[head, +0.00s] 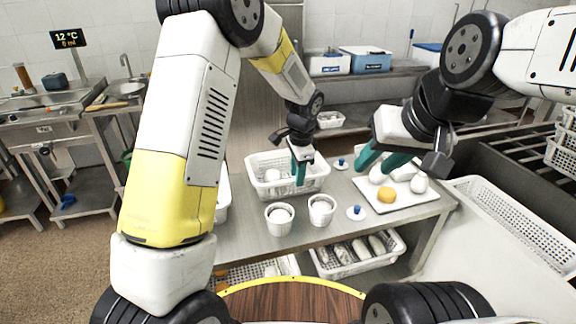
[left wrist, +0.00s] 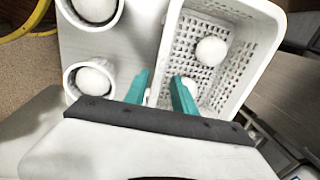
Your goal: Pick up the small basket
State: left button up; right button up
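A white perforated basket (head: 262,190) stands on the grey table in the head view, with white round things in it. It fills the upper right of the left wrist view (left wrist: 262,62). My left gripper (head: 299,168) is at its near right part. In the left wrist view the teal fingers (left wrist: 160,76) are apart, one on each side of the basket's wall; contact cannot be told. My right gripper (head: 382,158) is open and empty above a white tray (head: 405,200) at the right. A smaller white basket (head: 330,124) stands farther back.
Two white cups (head: 279,228) (head: 321,217) with white round things stand in front of the basket. Two blue-knobbed lids (head: 341,165) (head: 356,214) lie nearby. The tray carries an orange round thing (head: 386,194) and white ones. Another filled basket (head: 358,268) is on the shelf below.

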pick_arm(q)
jog(key=f, duration=0.4)
jog(key=shift+w+a+f, duration=0.25)
jog(key=shift+w+f, duration=0.05)
jog(key=shift+f, duration=0.1)
grip_shut()
dwell(1.0)
